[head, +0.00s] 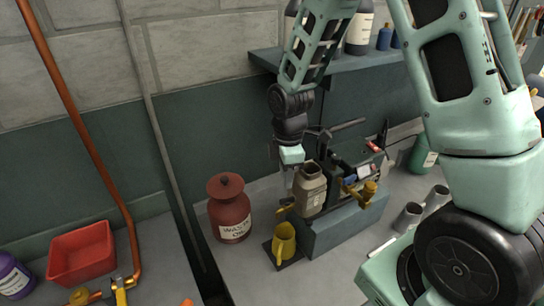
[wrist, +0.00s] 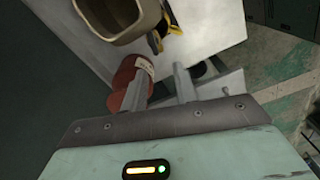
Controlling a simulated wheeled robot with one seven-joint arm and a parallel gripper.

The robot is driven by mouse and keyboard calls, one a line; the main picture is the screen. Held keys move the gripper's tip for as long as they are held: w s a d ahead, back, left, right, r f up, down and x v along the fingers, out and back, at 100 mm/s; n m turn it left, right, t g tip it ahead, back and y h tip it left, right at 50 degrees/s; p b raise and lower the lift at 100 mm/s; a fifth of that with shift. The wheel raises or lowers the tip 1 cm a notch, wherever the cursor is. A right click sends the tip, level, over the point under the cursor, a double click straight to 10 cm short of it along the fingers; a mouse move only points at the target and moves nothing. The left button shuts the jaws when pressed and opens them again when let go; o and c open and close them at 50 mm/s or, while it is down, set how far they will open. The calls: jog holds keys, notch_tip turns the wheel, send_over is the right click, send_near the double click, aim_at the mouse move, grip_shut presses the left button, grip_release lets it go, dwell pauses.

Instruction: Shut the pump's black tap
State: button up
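The pump (head: 355,160) stands on a blue-grey block (head: 345,222) on the bench at the middle right of the head view. A dark bar handle (head: 347,126) and a small black upright part (head: 384,132) rise from its top; I cannot tell which, if either, is the black tap. A beige open-necked container (head: 310,192) stands at the pump's left side and also shows at the top of the wrist view (wrist: 112,32). My gripper (head: 287,183) points down just left of the container. In the wrist view my gripper (wrist: 160,82) is open, with nothing between its fingers.
A red waste-oil jar (head: 230,212) stands left of the pump. Brass fittings (head: 367,190) project from the pump's front right. A shelf with bottles (head: 360,32) hangs above. A red bin (head: 82,252) lies far left.

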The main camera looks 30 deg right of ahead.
aim_at(287, 198)
jog(key=shift+n, duration=0.3)
jog(key=f+b, duration=0.2)
jog(key=f, duration=0.1)
jog(key=f+b, duration=0.2)
jog(key=f, duration=0.1)
jog(key=d+f+b, duration=0.1)
jog(key=f+b, duration=0.1)
jog(key=f, duration=0.1)
jog(key=shift+w+d+f+b, duration=0.1)
jog(key=shift+w+b, duration=0.25)
jog(key=shift+r, duration=0.2)
jog(key=shift+f, duration=0.15)
grip_shut()
dwell(0.9)
